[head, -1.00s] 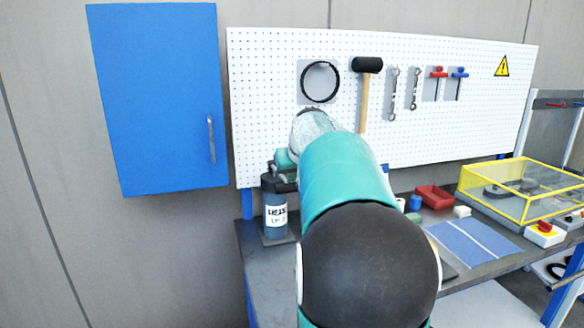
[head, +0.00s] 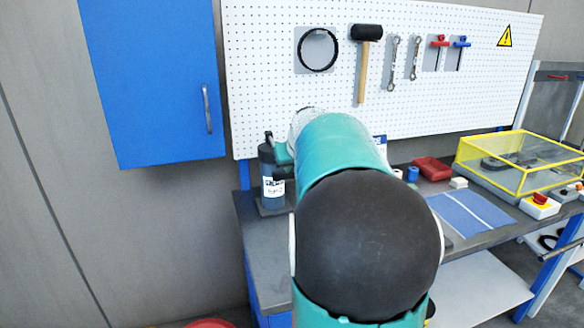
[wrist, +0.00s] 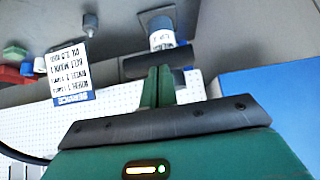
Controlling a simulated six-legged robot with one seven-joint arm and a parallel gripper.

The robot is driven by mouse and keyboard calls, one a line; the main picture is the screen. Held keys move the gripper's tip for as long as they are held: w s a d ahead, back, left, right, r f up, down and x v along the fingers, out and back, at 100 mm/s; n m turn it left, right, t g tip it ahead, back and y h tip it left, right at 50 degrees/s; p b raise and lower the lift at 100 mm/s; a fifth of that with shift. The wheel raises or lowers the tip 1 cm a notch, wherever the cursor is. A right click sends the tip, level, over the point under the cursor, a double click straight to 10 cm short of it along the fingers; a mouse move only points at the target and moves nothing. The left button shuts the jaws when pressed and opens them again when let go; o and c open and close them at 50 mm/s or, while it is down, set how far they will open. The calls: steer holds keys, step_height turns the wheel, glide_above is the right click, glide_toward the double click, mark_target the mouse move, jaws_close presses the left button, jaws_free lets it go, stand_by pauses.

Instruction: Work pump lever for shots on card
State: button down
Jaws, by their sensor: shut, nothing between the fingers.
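The pump bottle (head: 272,184), dark with a white label, stands at the left end of the bench. In the wrist view its label and body (wrist: 162,38) show beyond a black bar, the pump lever (wrist: 150,63). My gripper (wrist: 157,72) is shut and empty, its green fingertips at the lever; I cannot tell whether they touch it.
A blue cabinet (head: 155,80) hangs at the left, beside the white pegboard (head: 280,100) with tools. On the bench are a red bin (head: 433,168), a blue mat (head: 470,213), a yellow-framed clear box (head: 520,165) and a red stop button (head: 540,199).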

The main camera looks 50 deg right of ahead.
steer(key=v, duration=1.3)
